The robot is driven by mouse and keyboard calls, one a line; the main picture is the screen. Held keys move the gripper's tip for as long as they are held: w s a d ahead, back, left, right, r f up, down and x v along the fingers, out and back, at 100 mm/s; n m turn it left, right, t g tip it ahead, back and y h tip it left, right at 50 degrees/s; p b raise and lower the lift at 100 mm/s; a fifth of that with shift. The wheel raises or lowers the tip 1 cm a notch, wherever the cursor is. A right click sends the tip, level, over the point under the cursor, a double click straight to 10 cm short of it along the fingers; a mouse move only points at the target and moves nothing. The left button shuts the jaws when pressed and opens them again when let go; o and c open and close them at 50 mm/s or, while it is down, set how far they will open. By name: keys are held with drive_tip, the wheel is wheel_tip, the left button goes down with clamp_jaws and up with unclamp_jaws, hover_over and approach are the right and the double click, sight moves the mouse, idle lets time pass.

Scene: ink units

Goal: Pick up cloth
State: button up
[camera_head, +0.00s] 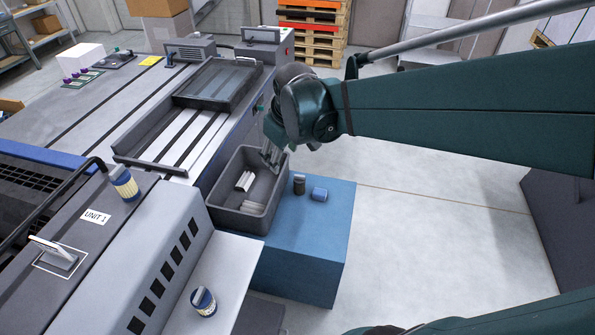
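Pale, folded pieces that look like cloth (245,181) lie inside a dark grey bin (222,197). One is raised near the middle of the bin and others lie lower at its front. A small blue block-like item (319,194), perhaps a folded cloth or a sponge, lies on the blue box right of the bin. My gripper (270,158) points down at the bin's far right corner, above and behind the pale pieces and apart from them. Its fingers are small and partly hidden by the wrist, so I cannot tell how far they are open.
A dark small container (299,184) stands on the blue box (300,262) beside the blue item. Blue-and-cream cans stand on the UNIT 1 machine (124,184) and on the pale ledge (203,301). The press with a black tray (217,84) lies behind. Floor at right is clear.

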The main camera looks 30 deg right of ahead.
drive_tip(key=w+d+f+n+g+b, duration=0.1)
drive_tip(key=w+d+f+n+b, duration=0.1)
drive_tip(key=w+d+f, duration=0.45)
drive_tip(key=n+g+b, duration=0.3)
drive_tip(key=n, duration=0.1)
hover_over(319, 192)
drive_tip(key=shift+y, duration=0.4)
wheel_tip(319, 192, down, 31)
drive_tip(key=shift+a+f, duration=0.1)
drive_tip(key=shift+a, duration=0.05)
drive_tip(key=shift+d+f, duration=0.2)
drive_tip(key=shift+f, duration=0.1)
drive_tip(key=shift+f+b, duration=0.55)
drive_tip(key=shift+f, duration=0.75)
